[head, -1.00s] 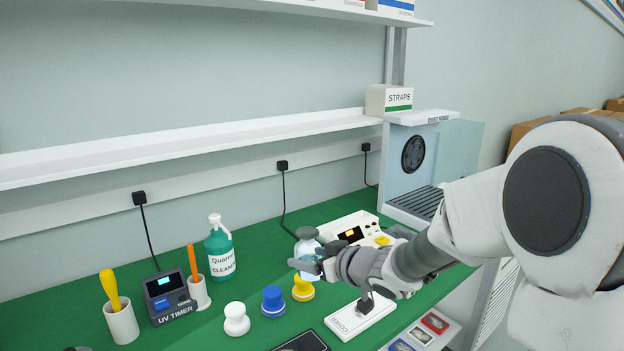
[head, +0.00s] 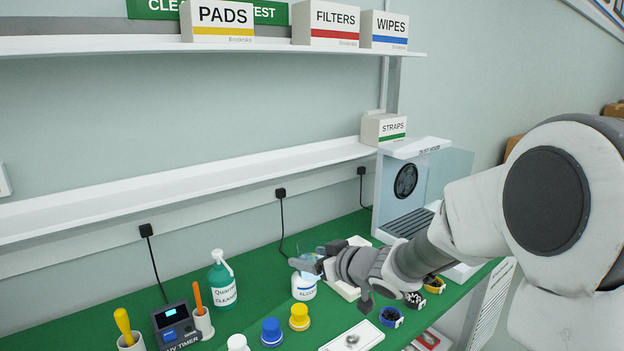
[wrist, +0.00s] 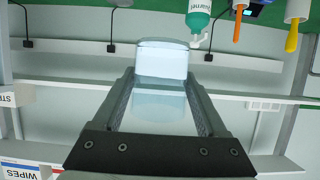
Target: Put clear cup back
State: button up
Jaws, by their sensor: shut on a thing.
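The clear cup (wrist: 160,90) is a see-through, pale blue cylinder between the two fingers of my gripper (wrist: 160,105) in the wrist view. My gripper is shut on its sides. In the head view my gripper (head: 318,265) is above the green bench, over the top of a white alcohol bottle (head: 304,288). There the cup is mostly hidden by the fingers; only a pale bluish patch shows.
A teal cleaner bottle (head: 222,282), UV timer (head: 175,325) and blue (head: 271,330) and yellow (head: 299,317) capped jars stand on the bench (head: 255,300). A dust hood (head: 412,190) stands at the back right. Shelves run along the wall.

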jog(key=w+d+f+m+t+h, duration=0.1)
jog(key=d+f+m+h, duration=0.1)
jog(key=d+m+h, duration=0.35)
jog(key=w+d+f+m+t+h, duration=0.2)
jog(key=d+h, duration=0.1)
jog(key=d, duration=0.6)
jog(key=s+f, duration=0.6)
jog(key=f, duration=0.7)
jog(key=shift+s+a, duration=0.2)
jog(key=shift+s, duration=0.2)
jog(key=shift+w+d+y, duration=0.1)
jog(key=shift+y, duration=0.15)
